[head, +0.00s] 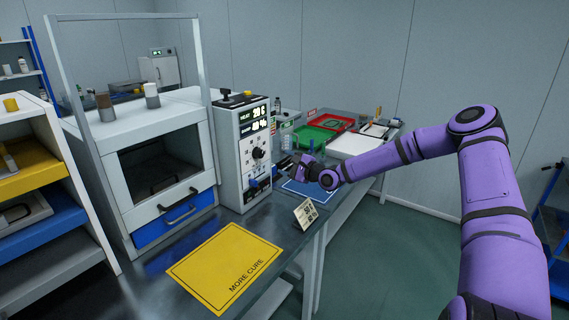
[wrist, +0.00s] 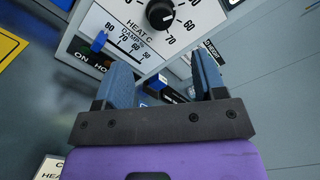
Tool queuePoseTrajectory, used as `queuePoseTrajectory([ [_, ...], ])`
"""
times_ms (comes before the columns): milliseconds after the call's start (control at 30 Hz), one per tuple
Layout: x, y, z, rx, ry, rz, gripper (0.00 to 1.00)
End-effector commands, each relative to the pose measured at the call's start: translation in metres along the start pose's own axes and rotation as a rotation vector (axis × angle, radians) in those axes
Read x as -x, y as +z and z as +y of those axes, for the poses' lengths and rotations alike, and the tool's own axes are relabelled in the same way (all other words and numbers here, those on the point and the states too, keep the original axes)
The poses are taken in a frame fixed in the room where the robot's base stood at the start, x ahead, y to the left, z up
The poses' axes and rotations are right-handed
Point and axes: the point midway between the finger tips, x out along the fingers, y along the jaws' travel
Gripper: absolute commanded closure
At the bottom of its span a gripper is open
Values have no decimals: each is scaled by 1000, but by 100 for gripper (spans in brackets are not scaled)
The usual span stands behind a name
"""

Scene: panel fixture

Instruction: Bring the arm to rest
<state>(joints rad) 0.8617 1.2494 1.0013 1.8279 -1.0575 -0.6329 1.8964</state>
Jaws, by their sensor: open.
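My gripper (head: 308,168) is in front of and to the right of the control panel (head: 229,161), above the bench. In the wrist view my gripper (wrist: 160,72) has its two blue fingers spread apart, with nothing held between them. Beyond the fingers the panel face (wrist: 130,32) shows tilted, with a black heat knob (wrist: 160,14), a blue slider (wrist: 99,41) and ON lettering. A blue switch piece (wrist: 155,82) shows in the gap between the fingers; I cannot tell its exact distance. The panel's displays are lit in the head view.
A yellow MORE CURE mat (head: 222,265) lies on the bench, with a small card (head: 305,212) near its edge. An oven (head: 157,176) stands left of the panel. Green (head: 311,138) and red (head: 331,122) trays lie behind the gripper. Open floor (head: 400,250) is at the right.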

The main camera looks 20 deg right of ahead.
Motion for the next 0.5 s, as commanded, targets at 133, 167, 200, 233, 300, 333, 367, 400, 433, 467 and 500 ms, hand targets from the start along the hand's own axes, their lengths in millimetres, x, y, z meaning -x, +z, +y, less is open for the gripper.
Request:
queuePoseTrajectory([
  [133, 0, 0, 0, 1, 1, 0, 36],
  [167, 0, 0, 0, 3, 3, 1, 36],
  [200, -1, 2, 0, 10, 10, 2, 36],
  [233, -1, 3, 1, 19, 19, 4, 36],
  [300, -2, 9, 4, 57, 54, 11, 36],
  [333, -3, 13, 5, 80, 76, 15, 36],
  [367, -3, 16, 7, 107, 101, 21, 36],
  [400, -3, 22, 8, 149, 138, 31, 36],
  [433, -3, 26, 10, 183, 170, 38, 36],
  [467, -2, 31, 12, 219, 202, 46, 36],
  [500, -1, 36, 14, 269, 246, 57, 36],
])
